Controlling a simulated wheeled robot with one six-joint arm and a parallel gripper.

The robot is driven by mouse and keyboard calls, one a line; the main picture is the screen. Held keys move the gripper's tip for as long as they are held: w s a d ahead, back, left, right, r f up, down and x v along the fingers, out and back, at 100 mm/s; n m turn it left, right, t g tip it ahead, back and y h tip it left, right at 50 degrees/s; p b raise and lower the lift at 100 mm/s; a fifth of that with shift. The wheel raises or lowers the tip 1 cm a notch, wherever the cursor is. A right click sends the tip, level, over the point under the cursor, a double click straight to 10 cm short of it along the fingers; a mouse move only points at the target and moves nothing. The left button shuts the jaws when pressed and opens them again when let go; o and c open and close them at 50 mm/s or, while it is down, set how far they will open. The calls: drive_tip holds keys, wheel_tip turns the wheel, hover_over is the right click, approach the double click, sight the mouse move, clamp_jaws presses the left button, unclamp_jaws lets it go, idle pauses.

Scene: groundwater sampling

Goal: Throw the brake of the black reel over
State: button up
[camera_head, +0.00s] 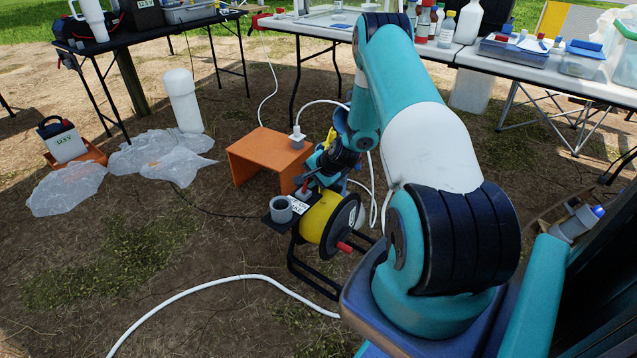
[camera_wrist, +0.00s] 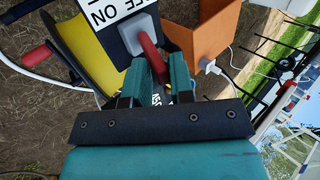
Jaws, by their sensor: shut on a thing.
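The black reel (camera_head: 345,217) stands on the ground in a black frame, with a yellow drum (camera_head: 318,216) and a red crank knob (camera_head: 344,246). A dark plate on top carries a white label, of which "ON" is legible in the wrist view, and a grey cup (camera_head: 281,208). The brake lever (camera_wrist: 151,50) is red and rises from a grey base beside the label. My gripper (camera_wrist: 156,72) is shut on this lever, one teal finger on each side. In the head view my gripper (camera_head: 307,186) is small and partly hidden by my wrist.
An orange stand (camera_head: 262,157) with a white plug and cable is just behind the reel. A white hose (camera_head: 215,286) lies on the ground in front. Plastic sheets (camera_head: 68,188) lie at left. Tables (camera_head: 480,55) stand behind. Bare ground left of the reel is free.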

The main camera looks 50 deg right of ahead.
drive_tip(key=shift+w+r, duration=0.1)
drive_tip(key=shift+w+a+r+p, duration=0.1)
drive_tip(key=shift+w+r+p, duration=0.2)
drive_tip(key=shift+w, duration=0.2)
drive_tip(key=shift+o, duration=0.4)
drive_tip(key=shift+w+g, duration=0.65)
drive_tip(key=shift+g, duration=0.05)
drive_tip(key=o, duration=0.6)
drive_tip(key=shift+f, duration=0.1)
drive_tip(key=p+v, duration=0.3)
drive_tip(key=v, duration=1.4)
drive_tip(key=shift+s+a, duration=0.1)
